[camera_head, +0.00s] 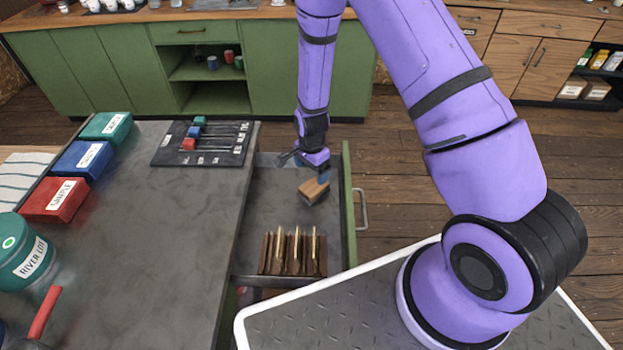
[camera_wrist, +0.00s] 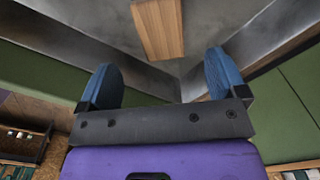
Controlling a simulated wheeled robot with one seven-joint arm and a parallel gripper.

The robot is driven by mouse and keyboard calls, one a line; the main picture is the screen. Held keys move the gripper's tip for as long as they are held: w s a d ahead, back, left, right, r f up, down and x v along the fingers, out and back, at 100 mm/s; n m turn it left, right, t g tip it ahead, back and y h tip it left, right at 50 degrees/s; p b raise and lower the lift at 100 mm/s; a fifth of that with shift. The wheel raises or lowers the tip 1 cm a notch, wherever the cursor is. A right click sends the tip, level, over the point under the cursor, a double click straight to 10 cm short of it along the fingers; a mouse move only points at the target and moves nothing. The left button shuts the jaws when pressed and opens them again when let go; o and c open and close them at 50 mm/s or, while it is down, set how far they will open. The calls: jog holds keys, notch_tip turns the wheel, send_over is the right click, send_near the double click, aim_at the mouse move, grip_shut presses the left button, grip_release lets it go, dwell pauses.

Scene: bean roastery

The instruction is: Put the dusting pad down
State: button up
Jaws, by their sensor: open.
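The dusting pad (camera_head: 314,190) is a small wood-topped block with a darker lower side. It appears to rest on the floor of the open drawer (camera_head: 345,215), near its far end. In the wrist view the pad's wooden top (camera_wrist: 158,27) shows at the upper edge, partly cut off. My gripper (camera_head: 307,160) is just beyond the pad in the head view. In the wrist view my gripper (camera_wrist: 160,78) has its two blue fingertips wide apart with nothing between them. The pad is clear of both fingers.
A wooden rack (camera_head: 293,262) with several upright brass-coloured pieces stands at the drawer's near end. Grey drawer floor lies bare between rack and pad. The dark worktop (camera_head: 165,230) left of the drawer holds a black board (camera_head: 203,144) and coloured boxes (camera_head: 56,201).

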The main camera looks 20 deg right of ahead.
jog(key=shift+r, duration=1.75)
jog(key=s+d+r+n+t, duration=0.1)
jog(key=s+d+r+n, duration=0.15)
jog(key=r, duration=1.25)
jog(key=s+d+r+n+t, duration=0.1)
jog(key=s+r+n+t, duration=0.2)
jog(key=r, duration=1.2)
jog(key=s+d+r+n, duration=0.2)
jog(key=s+r+n, duration=0.2)
jog(key=s+r, duration=0.3)
jog(key=s+d+r+n+t, duration=0.1)
jog(key=s+r+n, duration=0.3)
jog(key=s+r, duration=0.4)
jog(key=s, duration=0.7)
jog(key=shift+s+d, duration=0.2)
jog(key=shift+d, duration=0.15)
jog(key=shift+r, duration=0.1)
